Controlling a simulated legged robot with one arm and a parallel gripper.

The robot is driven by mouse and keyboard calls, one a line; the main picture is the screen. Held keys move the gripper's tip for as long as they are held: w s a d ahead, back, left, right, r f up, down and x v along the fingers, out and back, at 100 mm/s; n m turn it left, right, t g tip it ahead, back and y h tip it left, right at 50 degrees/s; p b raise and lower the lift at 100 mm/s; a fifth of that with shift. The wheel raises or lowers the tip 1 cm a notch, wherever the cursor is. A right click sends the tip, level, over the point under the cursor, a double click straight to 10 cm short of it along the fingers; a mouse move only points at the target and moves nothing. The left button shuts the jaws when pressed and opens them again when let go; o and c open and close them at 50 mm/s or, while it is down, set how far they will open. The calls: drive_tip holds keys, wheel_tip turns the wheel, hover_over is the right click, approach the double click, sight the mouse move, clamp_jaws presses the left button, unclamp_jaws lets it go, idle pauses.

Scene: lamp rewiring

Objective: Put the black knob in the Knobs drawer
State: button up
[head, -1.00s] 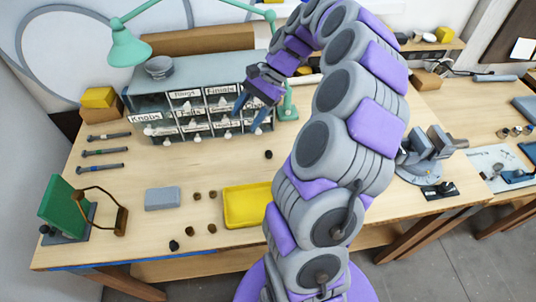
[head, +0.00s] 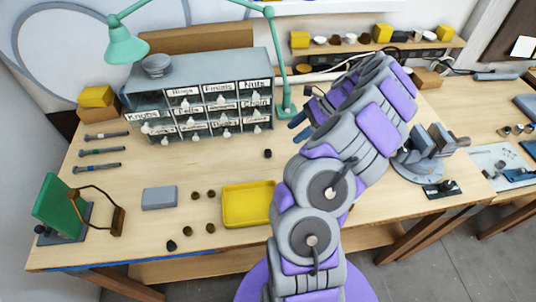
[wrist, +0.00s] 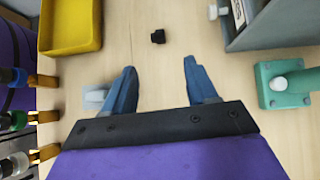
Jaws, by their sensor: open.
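The black knob (head: 267,153) stands on the bare tabletop in front of the drawer cabinet (head: 205,62). In the wrist view the knob (wrist: 158,36) lies beyond my fingertips, roughly centred between them and apart from them. My gripper (head: 298,130) is open and empty, to the right of the knob; both blue fingers show in the wrist view (wrist: 160,68). The Knobs drawer (head: 143,117) is at the cabinet's left end and appears pulled out. I cannot see what it holds.
The green lamp's base (head: 287,110) stands close beside my gripper and the cabinet. A yellow tray (head: 248,221) lies in front of the knob. Several small dark parts (head: 195,195) and a grey block (head: 160,198) lie to the left. Tabletop around the knob is clear.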

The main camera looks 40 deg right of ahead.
sight(271, 151)
drive_tip(key=b+x, duration=0.1)
drive_tip(key=x, duration=0.3)
drive_tip(key=shift+w+a+f, duration=0.15)
drive_tip(key=shift+f, duration=0.25)
drive_tip(key=shift+a+b+x, duration=0.2)
drive_tip(key=shift+b+x, duration=0.8)
drive_tip(key=shift+x, duration=2.25)
drive_tip(key=shift+r, duration=0.25)
clamp_jaws()
